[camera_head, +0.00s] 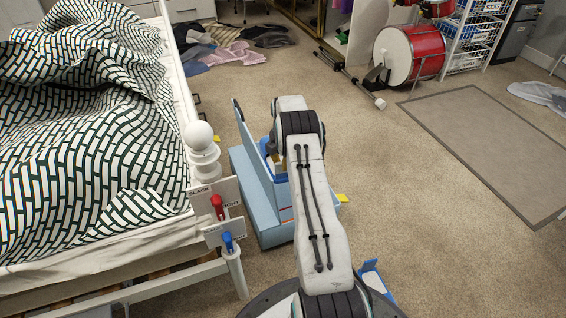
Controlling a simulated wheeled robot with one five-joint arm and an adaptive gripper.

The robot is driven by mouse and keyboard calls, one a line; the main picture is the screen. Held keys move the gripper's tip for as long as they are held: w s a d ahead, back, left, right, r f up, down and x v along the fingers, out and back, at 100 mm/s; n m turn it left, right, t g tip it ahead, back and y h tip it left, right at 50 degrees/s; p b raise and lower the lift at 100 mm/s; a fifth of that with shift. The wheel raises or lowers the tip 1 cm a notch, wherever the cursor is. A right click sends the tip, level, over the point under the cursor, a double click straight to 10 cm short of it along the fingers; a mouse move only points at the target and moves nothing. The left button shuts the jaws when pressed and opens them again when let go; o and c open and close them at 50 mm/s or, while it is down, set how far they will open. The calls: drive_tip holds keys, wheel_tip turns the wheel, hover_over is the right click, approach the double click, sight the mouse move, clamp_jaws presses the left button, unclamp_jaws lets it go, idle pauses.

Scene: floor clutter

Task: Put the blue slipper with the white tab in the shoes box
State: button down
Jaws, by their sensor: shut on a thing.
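A light-blue box (255,195) stands on the carpet beside the bed's corner post, and I take it to be the shoes box, though I see no readable label. My arm reaches over it and covers much of its right side. A darker blue piece (267,147) shows just left of my arm's upper joint, over the box. It may be the blue slipper, but I cannot make out a white tab or what bears it. My gripper is hidden behind my own arm.
The bed (95,150) and its white post (202,150) crowd the left. A blue and white thing (374,278) is low beside my base. Clothes (235,53) lie at the back. A red drum (408,53) and grey mat (490,145) are right. Carpet between is clear.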

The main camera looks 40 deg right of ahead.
drive_tip(key=shift+f, duration=0.15)
drive_tip(key=shift+f+b, duration=1.2)
drive_tip(key=shift+f, duration=4.6)
